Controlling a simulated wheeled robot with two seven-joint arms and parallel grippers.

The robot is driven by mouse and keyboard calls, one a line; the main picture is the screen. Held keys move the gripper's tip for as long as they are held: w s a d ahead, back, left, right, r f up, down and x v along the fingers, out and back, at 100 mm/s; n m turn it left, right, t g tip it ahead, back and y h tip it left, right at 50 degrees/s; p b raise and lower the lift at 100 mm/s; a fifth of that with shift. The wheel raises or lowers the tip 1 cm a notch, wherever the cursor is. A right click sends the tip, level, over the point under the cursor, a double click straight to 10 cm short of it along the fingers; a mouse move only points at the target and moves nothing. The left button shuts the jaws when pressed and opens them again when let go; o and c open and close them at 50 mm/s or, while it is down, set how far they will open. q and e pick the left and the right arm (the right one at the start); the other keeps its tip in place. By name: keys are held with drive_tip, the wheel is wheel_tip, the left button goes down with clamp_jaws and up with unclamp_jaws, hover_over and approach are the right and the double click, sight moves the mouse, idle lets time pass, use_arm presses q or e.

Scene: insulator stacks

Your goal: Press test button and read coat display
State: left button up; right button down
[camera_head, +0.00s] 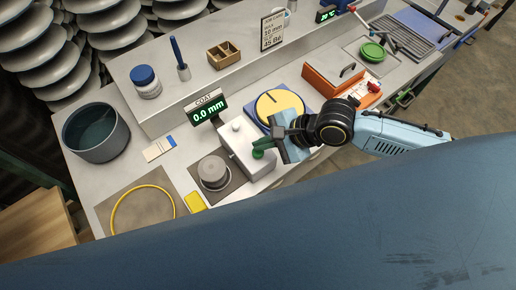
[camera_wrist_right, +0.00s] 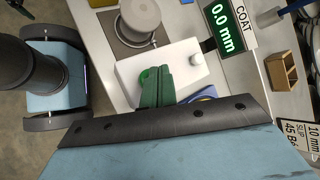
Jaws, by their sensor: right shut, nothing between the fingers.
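The COAT display (camera_head: 208,108) stands behind the white test box and reads 0.0 mm in green; it also shows in the right wrist view (camera_wrist_right: 224,28). The white test box (camera_head: 233,138) has a small pale knob on top. I cannot tell whether the fingertips touch the button. My left gripper is out of view.
A grey round part (camera_head: 214,171) sits on a dark mat left of the box. A yellow disc (camera_head: 279,104) on a blue base is close behind my right gripper. A grey pot (camera_head: 96,132), yellow ring (camera_head: 116,213) and orange box (camera_head: 330,84) stand farther out.

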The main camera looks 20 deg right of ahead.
sight(263, 152)
drive_tip(key=shift+f, duration=0.15)
idle(0.3)
drive_tip(key=shift+f+p, duration=0.25)
drive_tip(key=shift+p, duration=0.1)
drive_tip(key=shift+f, duration=0.8)
idle(0.8)
drive_tip(key=shift+r+p, duration=1.2)
drive_tip(key=shift+p, duration=0.25)
wheel_tip(263, 152, up, 5)
drive_tip(key=p, duration=0.6)
